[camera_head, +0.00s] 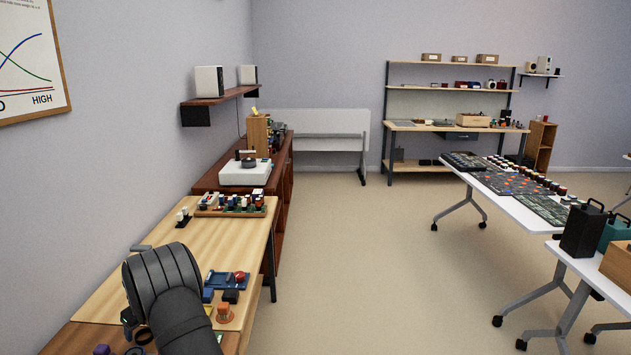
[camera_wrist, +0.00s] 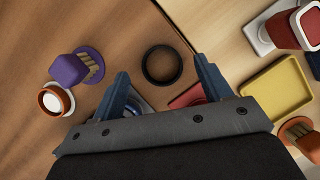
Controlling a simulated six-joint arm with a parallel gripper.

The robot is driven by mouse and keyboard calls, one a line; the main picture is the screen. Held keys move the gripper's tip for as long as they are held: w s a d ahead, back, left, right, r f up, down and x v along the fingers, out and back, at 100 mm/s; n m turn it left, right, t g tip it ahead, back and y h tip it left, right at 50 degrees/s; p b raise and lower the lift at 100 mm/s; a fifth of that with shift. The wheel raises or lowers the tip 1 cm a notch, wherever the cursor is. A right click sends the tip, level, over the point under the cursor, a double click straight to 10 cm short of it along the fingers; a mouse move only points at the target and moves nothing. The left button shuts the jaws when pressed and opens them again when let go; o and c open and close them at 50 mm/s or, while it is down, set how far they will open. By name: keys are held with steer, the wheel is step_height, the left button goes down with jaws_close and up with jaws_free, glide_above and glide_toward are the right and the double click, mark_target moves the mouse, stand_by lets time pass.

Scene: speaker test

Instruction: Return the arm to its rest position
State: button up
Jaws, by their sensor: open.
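My arm (camera_head: 165,285) shows in the head view as a dark, ribbed shape over the near end of the wooden table. My gripper (camera_wrist: 161,67) is in the wrist view, with its two blue fingers spread apart and nothing held between them. Beyond and between the fingertips lies a black ring (camera_wrist: 147,75) on the brown wood; whether the fingertips are at its height I cannot tell. The gripper's body hides the lower part of the wrist view. In the head view the arm hides much of the near table, and the fingers cannot be made out.
A purple piece (camera_wrist: 68,70) and an orange cup-like piece (camera_wrist: 55,99) lie left of the fingers. A yellow tray (camera_wrist: 285,88) and a red-and-white piece (camera_wrist: 290,28) lie right. A blue tray (camera_head: 218,279) stands beside my arm. The floor (camera_head: 345,250) between the tables is clear.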

steer(key=shift+f, duration=0.15)
steer(key=shift+f, duration=0.9)
steer(key=v, duration=1.2)
steer(key=x, duration=1.2)
steer(key=shift+f, duration=0.2)
step_height(320, 180, up, 5)
steer(key=shift+f, duration=0.2)
steer(key=w+d+r, duration=0.2)
steer(key=d+r, duration=0.5)
steer(key=d, duration=0.5)
steer(key=s+d+n+g+h, duration=0.1)
steer(key=s+n, duration=0.4)
steer(key=n, duration=0.6)
steer(key=s+d+n+g+h, duration=0.2)
steer(key=s+d+n+g, duration=0.2)
steer(key=n, duration=0.7)
steer(key=shift+s+d+r+g, duration=0.15)
steer(key=shift+s+d+g, duration=0.2)
steer(key=shift+s+g, duration=0.4)
